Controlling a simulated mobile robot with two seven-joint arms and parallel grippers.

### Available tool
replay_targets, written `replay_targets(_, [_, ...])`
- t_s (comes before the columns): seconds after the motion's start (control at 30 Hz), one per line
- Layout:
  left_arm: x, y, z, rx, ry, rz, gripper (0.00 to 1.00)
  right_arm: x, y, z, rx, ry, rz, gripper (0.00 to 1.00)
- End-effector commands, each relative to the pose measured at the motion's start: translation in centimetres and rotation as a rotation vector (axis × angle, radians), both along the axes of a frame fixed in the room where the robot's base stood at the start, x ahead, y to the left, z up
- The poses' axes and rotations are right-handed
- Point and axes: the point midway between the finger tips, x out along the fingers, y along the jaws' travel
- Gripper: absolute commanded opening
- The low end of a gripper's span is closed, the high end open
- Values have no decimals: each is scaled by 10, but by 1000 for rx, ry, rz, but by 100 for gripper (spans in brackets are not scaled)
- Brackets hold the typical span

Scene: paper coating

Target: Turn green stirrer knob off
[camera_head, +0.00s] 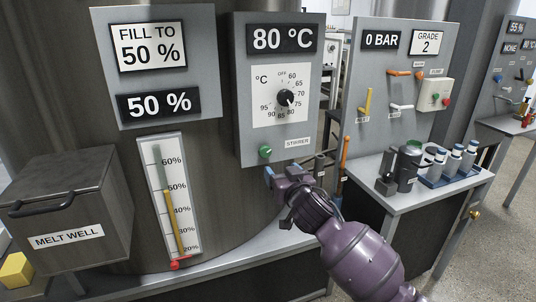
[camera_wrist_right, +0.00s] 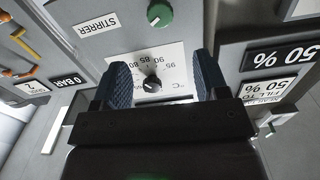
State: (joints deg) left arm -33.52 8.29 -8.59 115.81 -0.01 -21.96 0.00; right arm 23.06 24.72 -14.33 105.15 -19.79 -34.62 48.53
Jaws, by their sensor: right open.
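The green stirrer knob (camera_head: 265,152) is on the lower left of the grey panel (camera_head: 247,120), beside the STIRRER label (camera_head: 297,142). In the right wrist view the knob (camera_wrist_right: 159,16) is near the top edge, with a pale mark on its face; I cannot tell its setting. My right gripper (camera_head: 278,173) is just below the knob in the head view. Its blue fingers stand apart with nothing between them in the wrist view (camera_wrist_right: 162,72), and the knob lies beyond the fingertips, apart from them. My left gripper is out of view.
A black temperature dial (camera_head: 285,97) sits above the knob, under an 80 °C display (camera_head: 281,39). A gauge (camera_head: 170,200) and the melt well box (camera_head: 68,210) are at left. Right, a valve panel (camera_head: 385,75) stands above a bench with bottles (camera_head: 451,161).

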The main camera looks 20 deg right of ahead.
Motion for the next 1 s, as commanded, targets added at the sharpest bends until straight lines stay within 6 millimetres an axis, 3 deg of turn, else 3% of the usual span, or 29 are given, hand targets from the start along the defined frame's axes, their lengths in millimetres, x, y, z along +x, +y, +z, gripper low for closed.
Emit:
replay_targets(0.17, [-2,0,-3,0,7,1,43,13,1,0,7,0,1,67])
replay_targets(0.7, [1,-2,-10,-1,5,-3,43,91,4,-2,6,1,2,67])
replay_targets(1.0, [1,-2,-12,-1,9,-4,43,107,4,-1,6,0,2,67])
